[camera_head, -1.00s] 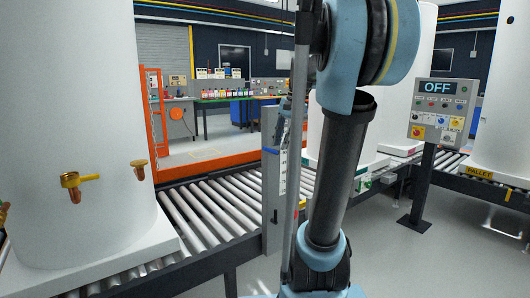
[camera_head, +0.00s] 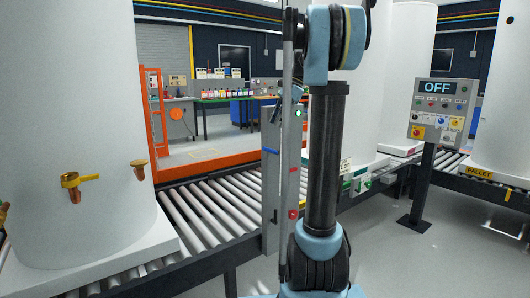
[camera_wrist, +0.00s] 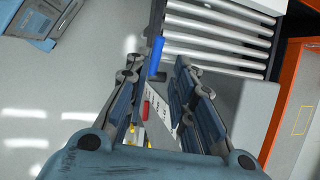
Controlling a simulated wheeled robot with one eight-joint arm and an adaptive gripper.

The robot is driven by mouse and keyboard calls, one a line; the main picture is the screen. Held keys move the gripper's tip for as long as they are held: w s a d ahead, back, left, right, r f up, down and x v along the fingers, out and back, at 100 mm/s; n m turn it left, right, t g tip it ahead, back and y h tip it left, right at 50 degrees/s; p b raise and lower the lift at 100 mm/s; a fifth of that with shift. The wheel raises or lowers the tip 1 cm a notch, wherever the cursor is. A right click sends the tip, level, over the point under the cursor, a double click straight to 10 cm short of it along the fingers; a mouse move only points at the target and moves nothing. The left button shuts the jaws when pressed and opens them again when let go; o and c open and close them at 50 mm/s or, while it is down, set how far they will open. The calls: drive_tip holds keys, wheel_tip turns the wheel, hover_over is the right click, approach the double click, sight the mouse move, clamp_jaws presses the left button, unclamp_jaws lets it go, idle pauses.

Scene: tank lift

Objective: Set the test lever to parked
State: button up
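A grey post panel (camera_head: 270,190) stands at the conveyor's edge, with a blue bar (camera_head: 271,151) near its top, which may be the test lever. A blue handle (camera_wrist: 157,55) shows in the wrist view, beyond the fingertips. A red piece (camera_wrist: 146,108) and a white labelled strip (camera_wrist: 162,105) lie between the fingers in that picture, further down. My gripper (camera_wrist: 157,72) is open and its two fingers stand apart, with nothing held. The lever's set position cannot be read.
A roller conveyor (camera_head: 208,212) carries large white tanks (camera_head: 75,115) with brass valves (camera_head: 82,180). A control box (camera_head: 438,108) reading OFF stands on a pole at right. An orange frame (camera_head: 210,165) stands behind the rollers. The floor in front is clear.

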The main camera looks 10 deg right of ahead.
sight(265, 149)
drive_tip(key=x, duration=1.4)
clamp_jaws()
